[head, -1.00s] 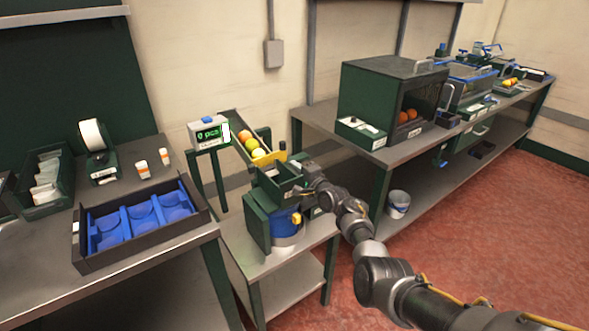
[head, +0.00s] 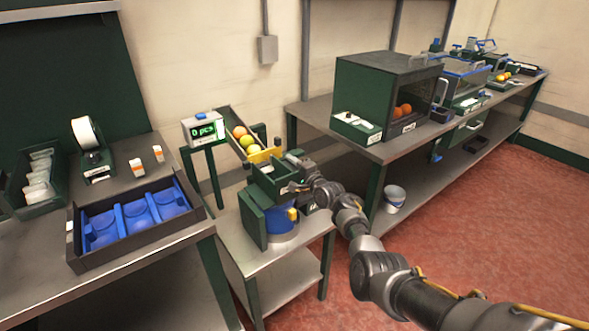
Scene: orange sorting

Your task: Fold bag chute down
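The bagging station is a green box (head: 253,222) with a blue round part (head: 281,218) low on its front, on a small metal stand. My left gripper is out of view.
A counter display (head: 205,129) reads "0 pcs" beside the chute. A black tray with blue inserts (head: 75,250) lies on the left table. A green box with oranges (head: 375,85) stands on the right bench, above a bucket (head: 394,196).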

